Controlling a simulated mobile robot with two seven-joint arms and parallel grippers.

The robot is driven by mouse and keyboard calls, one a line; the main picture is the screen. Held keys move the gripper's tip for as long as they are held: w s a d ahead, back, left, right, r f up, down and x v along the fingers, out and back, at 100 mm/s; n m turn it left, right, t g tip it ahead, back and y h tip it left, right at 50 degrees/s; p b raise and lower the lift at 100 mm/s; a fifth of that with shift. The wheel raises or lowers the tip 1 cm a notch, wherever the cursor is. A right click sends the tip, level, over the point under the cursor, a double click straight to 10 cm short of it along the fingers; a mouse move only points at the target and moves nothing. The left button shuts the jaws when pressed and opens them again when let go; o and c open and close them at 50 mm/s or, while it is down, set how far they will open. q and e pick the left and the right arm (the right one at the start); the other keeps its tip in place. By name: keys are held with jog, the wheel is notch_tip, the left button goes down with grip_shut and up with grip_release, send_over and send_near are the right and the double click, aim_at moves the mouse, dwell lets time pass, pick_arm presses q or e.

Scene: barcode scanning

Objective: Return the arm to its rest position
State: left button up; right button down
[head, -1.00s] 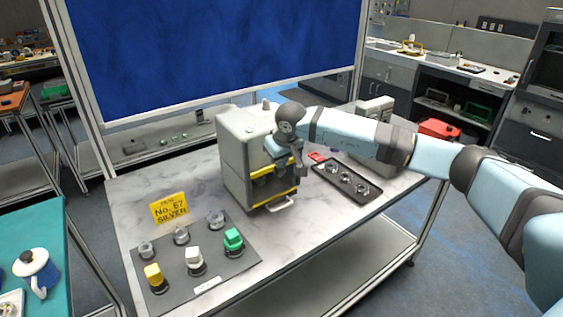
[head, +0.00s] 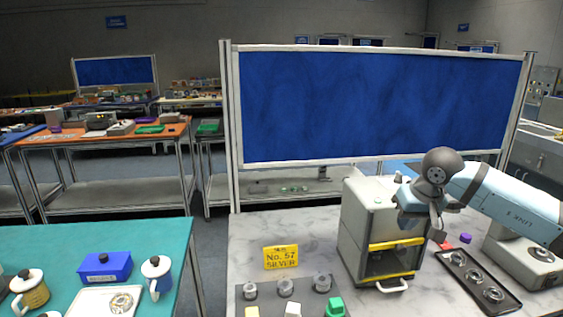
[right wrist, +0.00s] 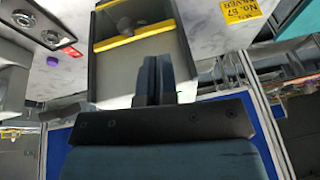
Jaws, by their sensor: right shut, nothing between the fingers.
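My right gripper (head: 437,215) is in front of the upper right side of the grey box machine (head: 358,222) with yellow trim, and hides part of it. In the right wrist view its two dark fingers (right wrist: 155,80) are together with nothing between them. The machine's open-fronted chamber with yellow edges (right wrist: 135,38) is beyond the fingertips in that view. I cannot tell whether the gripper touches the machine. My left gripper is not in any view.
A black tray with metal rings (head: 478,282) lies right of the machine, near a purple cap (head: 465,238). A yellow sign (head: 281,257) and a mat with several colored blocks (head: 308,300) are on the left. A teal table (head: 165,237) stands further left.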

jog(key=s+a+f+m+t+y+p, duration=0.1)
jog(key=s+a+f+m+y, duration=0.2)
jog(key=s+a+m+y, duration=0.4)
jog(key=s+a+f+m+y+p, duration=0.1)
jog(key=s+a+f+m+y, duration=0.1)
jog(key=a+m+y, duration=0.55)
jog(key=s+a+f+m+t+y+p, duration=0.1)
jog(key=s+a+f+m+y, duration=0.3)
jog(key=a+m, duration=0.6)
jog(key=s+d+f+n+t+h+p, duration=0.1)
jog(key=s+d+f+n+t+h, duration=0.1)
jog(key=s+d+f+n+h, duration=0.3)
jog(key=s+d+f+n+t+h+p, duration=0.2)
jog(key=s+d+f+n+h, duration=0.4)
jog(key=s+f+n+h, duration=0.5)
jog(key=s+f+n+t, duration=0.1)
jog(key=s+f+n, duration=0.2)
jog(key=f+n, duration=0.4)
jog(key=shift+s+n, duration=0.15)
jog(key=shift+n, duration=2.1)
jog(key=shift+d+h, duration=0.1)
jog(key=shift+h, duration=0.15)
